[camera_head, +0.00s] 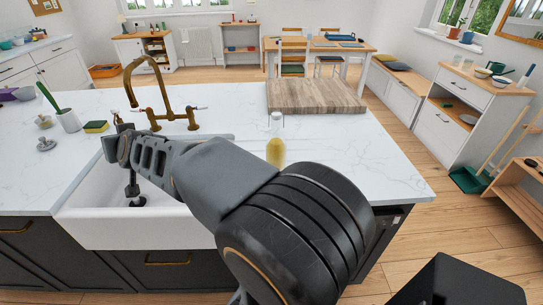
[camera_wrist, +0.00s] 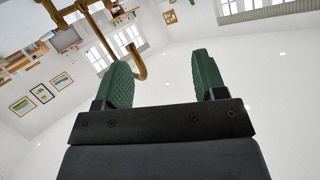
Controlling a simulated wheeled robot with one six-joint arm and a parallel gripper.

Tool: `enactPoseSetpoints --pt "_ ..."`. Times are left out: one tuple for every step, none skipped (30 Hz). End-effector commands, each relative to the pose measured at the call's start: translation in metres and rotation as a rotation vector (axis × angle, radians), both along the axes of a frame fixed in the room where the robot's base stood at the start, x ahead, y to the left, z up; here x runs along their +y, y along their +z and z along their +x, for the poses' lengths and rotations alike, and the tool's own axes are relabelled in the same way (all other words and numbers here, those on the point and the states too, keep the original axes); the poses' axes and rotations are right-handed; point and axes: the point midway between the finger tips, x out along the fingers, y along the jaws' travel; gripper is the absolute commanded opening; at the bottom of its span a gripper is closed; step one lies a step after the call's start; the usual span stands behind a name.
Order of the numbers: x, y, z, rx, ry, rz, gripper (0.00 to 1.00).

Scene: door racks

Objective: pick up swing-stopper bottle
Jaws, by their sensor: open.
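The swing-stopper bottle (camera_head: 276,150) stands upright on the white countertop, right of the sink. It is clear glass with yellow contents, and my arm hides its lower part in the head view. My gripper (camera_wrist: 162,75) shows in the wrist view with its two green fingers apart and nothing between them. In the head view my arm reaches left over the sink, with its wrist end well left of the bottle and the fingers not clearly visible. The bottle does not show in the wrist view.
A brass faucet (camera_head: 150,95) rises behind the white sink (camera_head: 95,215), close to my wrist. A wooden board (camera_head: 316,97) lies behind the bottle. The countertop right of the bottle is clear.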

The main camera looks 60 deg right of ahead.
Motion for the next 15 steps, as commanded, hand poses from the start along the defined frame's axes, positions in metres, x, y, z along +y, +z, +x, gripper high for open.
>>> enactPoseSetpoints --pt "-0.033 0.021 0.019 -0.106 -0.130 -0.006 0.65" --pt "-0.053 0.033 0.027 -0.168 -0.215 -0.013 0.65" --pt "-0.082 0.047 0.032 -0.240 -0.339 -0.027 0.65" --pt "-0.104 0.055 0.034 -0.285 -0.436 -0.041 0.65" --pt "-0.126 0.061 0.032 -0.322 -0.538 -0.056 0.65" --pt "-0.153 0.067 0.027 -0.360 -0.679 -0.079 0.65" --pt "-0.173 0.070 0.021 -0.378 -0.787 -0.095 0.65" --pt "-0.192 0.070 0.013 -0.389 -0.895 -0.112 0.65" --pt "-0.213 0.069 0.000 -0.389 -1.040 -0.134 0.65" --pt "-0.227 0.066 -0.011 -0.382 -1.148 -0.151 0.65" --pt "-0.239 0.062 -0.022 -0.366 -1.250 -0.166 0.65" --pt "-0.252 0.056 -0.037 -0.336 -1.385 -0.186 0.65" --pt "-0.259 0.051 -0.048 -0.305 -1.479 -0.197 0.65" --pt "-0.264 0.046 -0.059 -0.272 -1.570 -0.209 0.65" --pt "-0.269 0.038 -0.073 -0.221 -1.681 -0.223 0.65"
